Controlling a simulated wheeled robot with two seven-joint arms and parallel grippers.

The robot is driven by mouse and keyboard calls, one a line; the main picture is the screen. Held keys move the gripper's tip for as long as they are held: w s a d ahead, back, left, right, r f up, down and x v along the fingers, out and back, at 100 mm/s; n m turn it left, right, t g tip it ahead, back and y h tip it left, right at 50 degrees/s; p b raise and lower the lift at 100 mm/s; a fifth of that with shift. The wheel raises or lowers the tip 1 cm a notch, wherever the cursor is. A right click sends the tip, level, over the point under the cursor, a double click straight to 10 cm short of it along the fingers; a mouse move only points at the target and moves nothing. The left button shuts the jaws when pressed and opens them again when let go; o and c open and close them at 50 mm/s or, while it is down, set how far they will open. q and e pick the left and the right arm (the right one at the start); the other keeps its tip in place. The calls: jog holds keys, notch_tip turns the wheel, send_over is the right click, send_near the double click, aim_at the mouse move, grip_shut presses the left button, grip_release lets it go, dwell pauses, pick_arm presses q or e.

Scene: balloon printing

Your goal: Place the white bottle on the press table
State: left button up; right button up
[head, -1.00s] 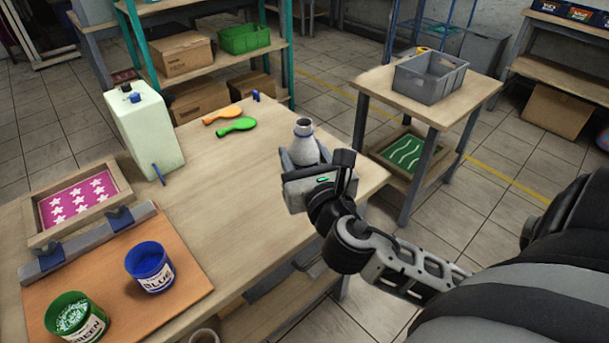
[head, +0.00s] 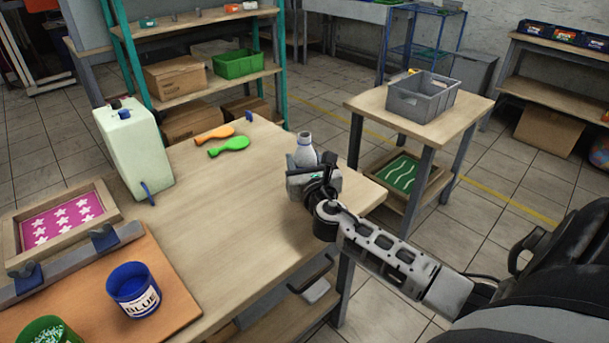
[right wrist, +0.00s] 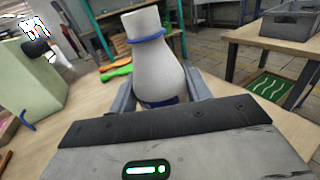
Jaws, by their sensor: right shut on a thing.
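The white bottle (head: 306,150) stands upright at the right end of the wooden table (head: 225,210), which also holds the screen-printing board. My right gripper (head: 308,170) is shut around the bottle's lower part. In the right wrist view the bottle (right wrist: 155,60) has a blue ring at its neck and a blue band low down, between the two grey fingers (right wrist: 158,95). Its base is hidden behind the gripper, so I cannot tell if it touches the tabletop. My left gripper is not in view.
A pink star screen (head: 60,220) and a blue ink pot (head: 134,290) are at the left. A side table (head: 365,105) bears a grey crate (head: 420,97).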

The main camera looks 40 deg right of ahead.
jog(key=shift+w+f+b, duration=0.1)
jog(key=shift+f+b, duration=0.35)
jog(key=shift+f, duration=1.15)
jog(key=shift+f, duration=0.2)
jog(key=o, duration=1.1)
jog(key=shift+r, duration=0.25)
jog(key=v, duration=1.2)
